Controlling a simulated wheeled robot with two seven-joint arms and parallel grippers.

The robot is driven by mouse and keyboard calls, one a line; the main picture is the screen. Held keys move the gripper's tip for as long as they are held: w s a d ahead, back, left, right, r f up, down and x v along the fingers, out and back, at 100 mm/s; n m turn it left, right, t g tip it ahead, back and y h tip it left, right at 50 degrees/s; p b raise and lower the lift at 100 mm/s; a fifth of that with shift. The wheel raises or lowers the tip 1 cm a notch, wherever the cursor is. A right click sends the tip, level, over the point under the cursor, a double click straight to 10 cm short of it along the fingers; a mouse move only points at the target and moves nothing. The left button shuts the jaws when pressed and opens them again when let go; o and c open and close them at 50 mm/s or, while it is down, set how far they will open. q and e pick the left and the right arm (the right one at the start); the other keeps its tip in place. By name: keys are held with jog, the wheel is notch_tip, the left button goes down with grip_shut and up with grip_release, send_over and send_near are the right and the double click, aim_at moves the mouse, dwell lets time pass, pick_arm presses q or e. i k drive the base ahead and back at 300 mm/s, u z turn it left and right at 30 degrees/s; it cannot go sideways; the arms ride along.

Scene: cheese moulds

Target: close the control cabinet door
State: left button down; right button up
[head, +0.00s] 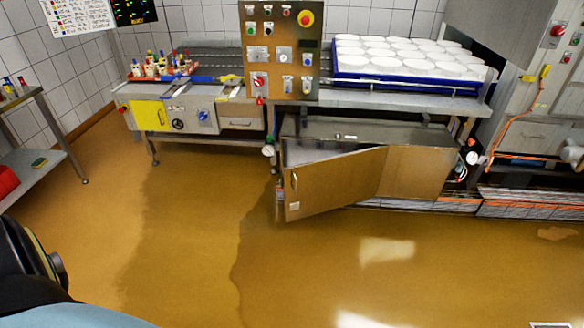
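The control cabinet (415,168) is a low metal box under the steel bench, in the middle of the head view. Its door (335,183) stands open and swings out toward me, with its free edge at the left and its hinge side near the middle of the front. A small light handle or latch (294,181) sits near the free edge. A part of my own body shows at the lower left. Neither gripper is in view.
A control panel (280,55) with buttons stands above the cabinet. A blue tray (405,84) of white moulds is on the bench to its right. A shelf rack (45,158) stands at the left. The brown, partly wet floor (190,250) before the door is clear.

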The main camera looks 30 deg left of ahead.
aim_at(312, 188)
jog(key=u, duration=0.7)
jog(key=i, duration=1.65)
jog(key=u, duration=0.4)
jog(key=i, duration=0.6)
jog(key=z, duration=0.1)
